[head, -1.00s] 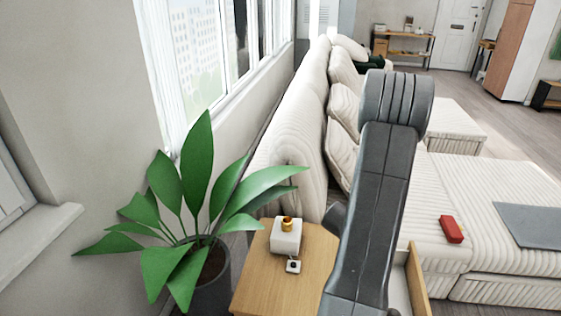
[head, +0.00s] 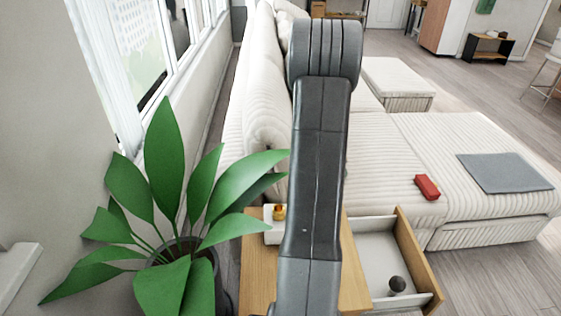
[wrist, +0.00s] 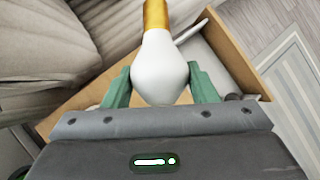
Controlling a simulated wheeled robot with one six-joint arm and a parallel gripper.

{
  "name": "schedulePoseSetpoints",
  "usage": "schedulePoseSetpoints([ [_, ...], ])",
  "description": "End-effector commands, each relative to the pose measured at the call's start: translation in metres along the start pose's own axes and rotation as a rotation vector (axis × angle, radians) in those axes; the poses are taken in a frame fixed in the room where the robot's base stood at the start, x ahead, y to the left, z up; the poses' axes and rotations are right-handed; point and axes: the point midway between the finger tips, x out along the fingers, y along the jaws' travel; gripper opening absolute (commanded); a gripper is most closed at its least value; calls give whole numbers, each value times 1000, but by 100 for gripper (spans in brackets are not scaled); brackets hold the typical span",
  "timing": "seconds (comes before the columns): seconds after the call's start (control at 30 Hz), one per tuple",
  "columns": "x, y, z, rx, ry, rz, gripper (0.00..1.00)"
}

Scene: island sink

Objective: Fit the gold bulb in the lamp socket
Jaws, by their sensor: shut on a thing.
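The gold bulb (wrist: 158,68) has a white glass globe and a gold cap. In the wrist view my gripper (wrist: 160,82) is shut on the globe between its two green fingers, with the cap pointing away from the palm. The lamp socket (head: 279,212) is a small gold fitting on a white block (head: 271,237) on the wooden side table. My arm partly covers the block in the head view. My gripper and the bulb are hidden behind my arm there.
The side table (head: 261,270) has an open drawer (head: 375,262) with a dark round object (head: 397,284) inside. A leafy plant (head: 165,180) stands left of the table, its leaves reaching near the socket. A cream sofa (head: 380,150) bearing a red object (head: 427,187) lies behind.

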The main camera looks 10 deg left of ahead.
Motion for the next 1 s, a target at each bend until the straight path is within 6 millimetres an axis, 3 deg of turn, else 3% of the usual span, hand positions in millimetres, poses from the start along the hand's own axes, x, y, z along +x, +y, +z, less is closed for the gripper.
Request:
schedulePoseSetpoints([
  [0.47, 4, -39, 30, 178, 157, -108, 26],
  [0.7, 7, -83, 41, 402, 355, -204, 26],
  [0.87, 6, -116, 29, 652, 567, -250, 26],
  [1.0, 2, -127, 2, 883, 759, -236, 26],
])
